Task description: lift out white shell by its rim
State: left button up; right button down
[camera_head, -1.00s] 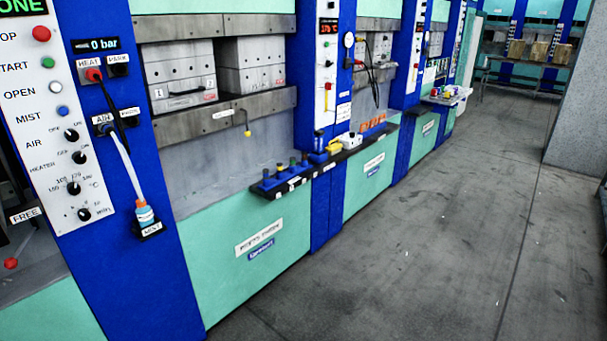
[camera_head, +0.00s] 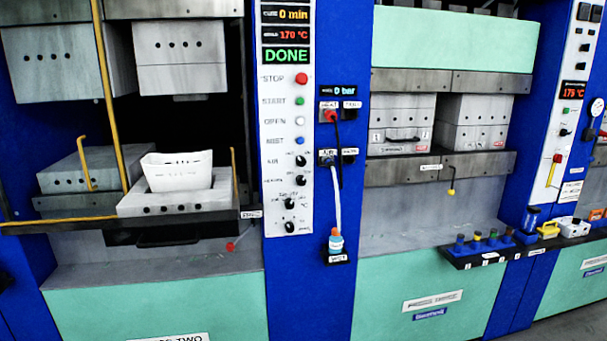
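The white shell (camera_head: 178,172) sits in the lower mould half (camera_head: 160,203) of the open press at the left. It is a pale, tub-like piece, and its rim stands above the grey mould block. The upper mould half (camera_head: 180,62) hangs above it with a gap between. The lower part of the shell is hidden in the mould. Neither of my grippers is in view.
Yellow rods (camera_head: 110,95) stand and lie around the left mould. The control panel (camera_head: 286,125) beside it reads DONE and 170 °C. A closed press (camera_head: 400,122) stands to the right. A dark shelf (camera_head: 475,256) with small coloured items juts out.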

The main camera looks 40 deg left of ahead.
aim_at(161, 177)
jog(key=u, duration=1.9)
jog(key=i+l, duration=0.15)
jog(key=l, duration=0.35)
jog(key=i+l+u, duration=0.15)
jog(key=l, duration=0.3)
